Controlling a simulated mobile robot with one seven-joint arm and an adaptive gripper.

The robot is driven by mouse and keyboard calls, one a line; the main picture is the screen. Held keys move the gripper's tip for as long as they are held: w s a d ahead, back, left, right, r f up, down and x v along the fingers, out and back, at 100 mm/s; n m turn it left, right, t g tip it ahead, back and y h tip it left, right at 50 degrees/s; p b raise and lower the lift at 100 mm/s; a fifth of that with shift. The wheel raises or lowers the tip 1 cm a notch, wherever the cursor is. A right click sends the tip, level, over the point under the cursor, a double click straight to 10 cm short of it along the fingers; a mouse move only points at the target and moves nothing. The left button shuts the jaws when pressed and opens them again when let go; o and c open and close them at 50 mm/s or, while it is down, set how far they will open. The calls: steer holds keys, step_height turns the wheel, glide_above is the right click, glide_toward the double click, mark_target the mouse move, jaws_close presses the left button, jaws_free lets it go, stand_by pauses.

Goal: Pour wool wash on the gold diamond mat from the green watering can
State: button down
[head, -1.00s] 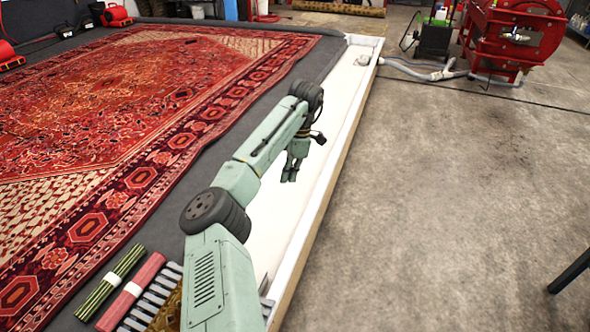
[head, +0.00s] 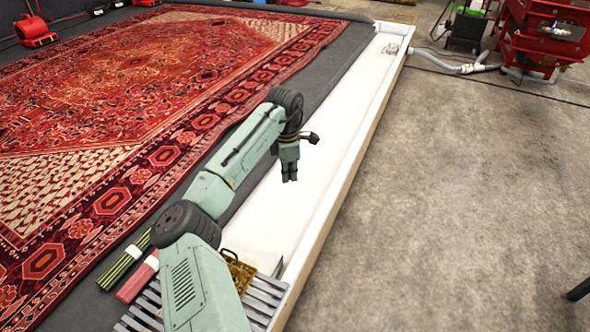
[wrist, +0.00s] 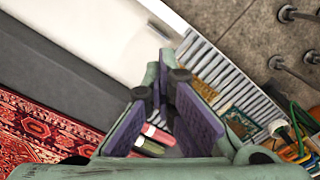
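A gold-brown patterned mat (head: 238,268) lies on the grey slatted rack at the near end of the white trough, partly hidden behind my arm. A green looped shape (wrist: 302,112), possibly the green watering can's handle, shows at the right edge of the wrist view, mostly cut off. My gripper (head: 289,178) hangs above the white trough, pointing down. In the wrist view its purple-padded fingers (wrist: 168,82) are apart with nothing between them.
A large red rug (head: 130,100) covers the dark floor on the left. A green-striped roll (head: 125,262) and a red roll (head: 137,277) lie beside the slatted rack (head: 262,300). A red reel machine (head: 540,40) stands at the back right.

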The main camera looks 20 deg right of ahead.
steer(key=a+f+h+b, duration=0.3)
steer(key=a+f+b, duration=0.25)
steer(key=a, duration=0.25)
steer(key=shift+s+a+b, duration=5.1)
steer(key=shift+s+a, duration=2.65)
steer(key=shift+a, duration=0.05)
steer(key=shift+w+a+p, duration=2.05)
steer(key=shift+w+a, duration=0.95)
steer(key=shift+w, duration=0.15)
steer(key=w+d+p, duration=0.9)
steer(key=w+d, duration=0.7)
steer(key=shift+w+d+f+h, duration=0.15)
steer(key=shift+f+h, duration=0.1)
steer(key=shift+h, duration=0.05)
